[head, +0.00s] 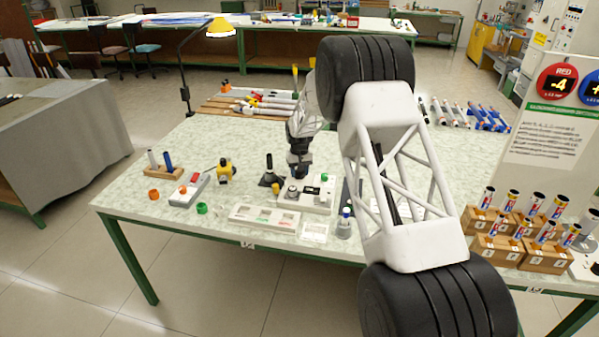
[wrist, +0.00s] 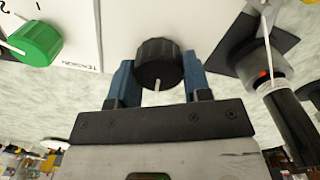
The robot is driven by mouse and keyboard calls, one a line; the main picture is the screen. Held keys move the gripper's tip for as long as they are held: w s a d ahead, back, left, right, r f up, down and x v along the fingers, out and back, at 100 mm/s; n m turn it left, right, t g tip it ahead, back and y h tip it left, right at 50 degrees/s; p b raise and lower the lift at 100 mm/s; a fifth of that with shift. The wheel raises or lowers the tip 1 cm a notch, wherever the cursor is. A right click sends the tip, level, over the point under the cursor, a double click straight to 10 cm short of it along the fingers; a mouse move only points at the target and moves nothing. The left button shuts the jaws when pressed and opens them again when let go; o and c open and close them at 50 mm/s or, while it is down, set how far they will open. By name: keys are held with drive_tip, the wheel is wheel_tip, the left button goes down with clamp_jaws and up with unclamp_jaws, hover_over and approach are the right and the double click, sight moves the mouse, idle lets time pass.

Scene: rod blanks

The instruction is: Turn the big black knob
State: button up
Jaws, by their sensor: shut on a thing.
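The big black knob (wrist: 157,60) shows in the wrist view with ridged sides and a white pointer line. It sits at the edge of a white panel (wrist: 80,25) with printed lettering. My gripper (wrist: 158,78) has one blue finger on each side of the knob and is shut on it. In the head view my gripper (head: 299,172) reaches down to the white control box (head: 318,204), and I cannot make out the black knob there. A green knob (wrist: 35,43) with a white line is on the same panel, to the left in the wrist view.
A black-handled lever on a dark base (head: 269,178) stands just left of my gripper. A white tray with windows (head: 264,218) lies in front. A yellow part (head: 226,172) and a grey box (head: 188,190) are further left. Wooden blocks with rods (head: 497,250) stand at right.

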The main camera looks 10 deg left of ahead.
drive_tip(key=shift+n, duration=0.3)
drive_tip(key=o, duration=0.9)
drive_tip(key=shift+r, duration=3.9)
